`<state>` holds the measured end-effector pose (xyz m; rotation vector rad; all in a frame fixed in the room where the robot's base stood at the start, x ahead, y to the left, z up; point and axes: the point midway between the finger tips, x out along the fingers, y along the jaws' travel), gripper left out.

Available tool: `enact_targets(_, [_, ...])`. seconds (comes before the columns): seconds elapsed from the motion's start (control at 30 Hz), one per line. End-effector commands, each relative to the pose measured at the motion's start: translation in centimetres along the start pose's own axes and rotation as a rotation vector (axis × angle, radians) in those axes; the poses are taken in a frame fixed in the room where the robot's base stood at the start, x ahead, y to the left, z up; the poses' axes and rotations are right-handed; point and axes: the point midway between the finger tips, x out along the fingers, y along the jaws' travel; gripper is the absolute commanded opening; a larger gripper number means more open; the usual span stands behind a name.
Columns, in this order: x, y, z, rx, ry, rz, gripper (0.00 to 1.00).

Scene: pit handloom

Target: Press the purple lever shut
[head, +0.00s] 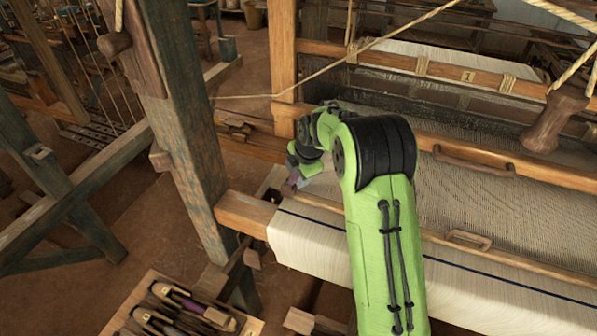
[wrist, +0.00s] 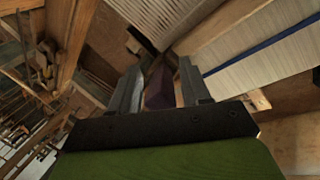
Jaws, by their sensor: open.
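The purple lever (wrist: 159,88) shows in the wrist view between the two grey fingers of my gripper (wrist: 160,82). The fingers are apart, one on each side of it in the picture. I cannot tell whether either finger touches it or how deep it lies between them. In the head view a small purple part of the lever (head: 293,176) shows at the left end of the cloth roll, by my gripper (head: 297,182). My green arm reaches over the loom and hides much of that area. The lever's base is hidden.
The cream cloth roll (head: 320,248) with a dark blue stripe runs right from the lever. A dark wooden post (head: 188,150) stands close on the left. A wooden tray of shuttles (head: 128,312) lies at lower left. Ropes cross above the loom.

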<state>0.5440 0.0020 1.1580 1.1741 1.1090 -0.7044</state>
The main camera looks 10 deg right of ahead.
Motion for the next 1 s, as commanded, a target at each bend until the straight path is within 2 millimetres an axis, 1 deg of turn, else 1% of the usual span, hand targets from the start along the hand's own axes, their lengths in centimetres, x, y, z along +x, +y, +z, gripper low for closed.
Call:
enact_targets(0.13, [0.01,0.00,-0.01,0.000,0.000,0.000,0.47])
enact_targets(0.43, [-0.01,-0.01,-0.01,0.000,0.000,0.000,0.01])
enact_targets(0.77, [0.04,-0.06,0.00,0.000,0.002,0.001,0.00])
enact_targets(1.0, [0.49,-0.51,0.25,0.013,0.031,0.047,0.00])
